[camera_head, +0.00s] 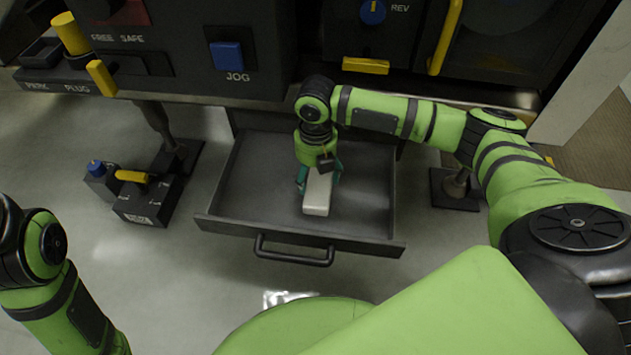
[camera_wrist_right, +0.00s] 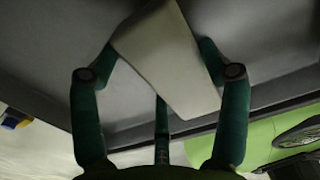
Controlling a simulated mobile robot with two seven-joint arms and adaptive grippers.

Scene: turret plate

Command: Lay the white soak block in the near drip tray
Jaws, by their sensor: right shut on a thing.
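The white soak block (camera_head: 317,196) is a pale oblong block in my right gripper (camera_head: 318,180), over the inside of the open dark drawer-like drip tray (camera_head: 222,187). In the right wrist view the block (camera_wrist_right: 168,62) sits between the teal fingers of the right gripper (camera_wrist_right: 160,75), tilted in the picture. The right gripper is shut on it and points down into the tray. I cannot tell whether the block touches the tray floor. My left arm shows at the lower left of the head view, but its gripper is out of view.
The tray's front wall carries a dark bar handle (camera_head: 293,256). A dark machine with a blue JOG button (camera_head: 227,56) and yellow handles stands behind. A small dark box with a yellow lever (camera_head: 132,176) stands left of the tray. Most of the tray floor is bare.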

